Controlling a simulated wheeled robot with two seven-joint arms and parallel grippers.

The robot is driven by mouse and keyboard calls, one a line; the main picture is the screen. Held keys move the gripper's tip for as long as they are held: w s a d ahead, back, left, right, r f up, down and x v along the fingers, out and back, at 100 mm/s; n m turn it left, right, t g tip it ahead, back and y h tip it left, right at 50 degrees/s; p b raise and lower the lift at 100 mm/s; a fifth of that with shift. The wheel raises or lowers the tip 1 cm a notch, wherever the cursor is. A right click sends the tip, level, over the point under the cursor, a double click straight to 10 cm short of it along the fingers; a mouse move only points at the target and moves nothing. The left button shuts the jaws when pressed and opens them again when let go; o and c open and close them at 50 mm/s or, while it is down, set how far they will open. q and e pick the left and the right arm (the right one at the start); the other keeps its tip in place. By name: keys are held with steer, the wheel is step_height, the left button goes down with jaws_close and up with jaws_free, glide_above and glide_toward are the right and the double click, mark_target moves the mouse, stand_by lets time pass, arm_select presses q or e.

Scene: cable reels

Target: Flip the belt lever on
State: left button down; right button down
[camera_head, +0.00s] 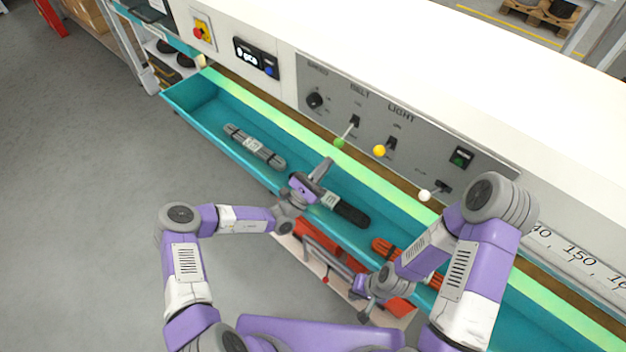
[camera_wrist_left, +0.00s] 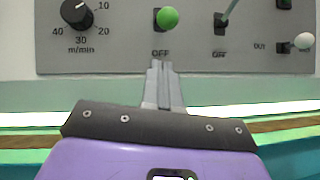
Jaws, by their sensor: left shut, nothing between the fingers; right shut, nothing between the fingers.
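The belt lever, with a green ball (camera_head: 339,142), sticks out of the grey control panel (camera_head: 325,75) under the BELT label. In the left wrist view its green ball (camera_wrist_left: 168,18) is above the OFF mark, seen nearly end-on. My left gripper (camera_head: 326,163) is shut and empty, just below and in front of the lever. In the left wrist view its fingertips (camera_wrist_left: 160,66) point at the panel just under the OFF mark, apart from the ball. My right gripper (camera_head: 364,314) is shut and empty, low in front of the tray.
The light lever with a yellow ball (camera_head: 379,151) is right of the belt lever. A white-ball lever (camera_head: 425,195) is further right; the speed knob (camera_head: 315,101) is left. A teal tray (camera_head: 200,90) below holds grey (camera_head: 268,155), black (camera_head: 350,212) and orange (camera_head: 383,248) bundles.

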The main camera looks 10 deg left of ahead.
arm_select(q)
glide_toward(346, 134)
steer(key=shift+w+d+r, duration=0.15)
steer(key=shift+w+d, duration=0.3)
steer(key=shift+w, duration=0.1)
steer(key=shift+w+d+r, duration=0.15)
steer(key=shift+w+d, duration=0.3)
steer(key=shift+w, duration=0.15)
